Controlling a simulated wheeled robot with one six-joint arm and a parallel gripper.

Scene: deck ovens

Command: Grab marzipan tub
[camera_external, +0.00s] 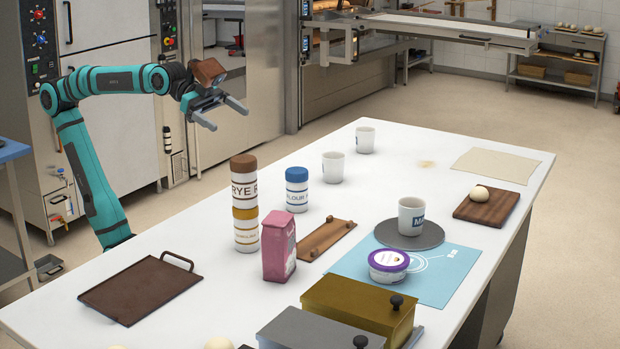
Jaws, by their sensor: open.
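A small white tub with a purple lid (388,265) sits on the blue mat, just in front of the dark round board; it looks like the marzipan tub, but its label is too small to read. Its lid is on and it stands upright. My gripper (222,115) is open and empty, with its two grey fingers apart. It is raised above the far left side of the table, well away from the tub.
On the white table (230,310), a stacked rye canister (245,195), a blue-lidded flour jar (297,190) and a pink bag (279,247) stand between my gripper and the tub. A white mug (411,216) stands behind the tub. A gold lidded box (357,308) is in front.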

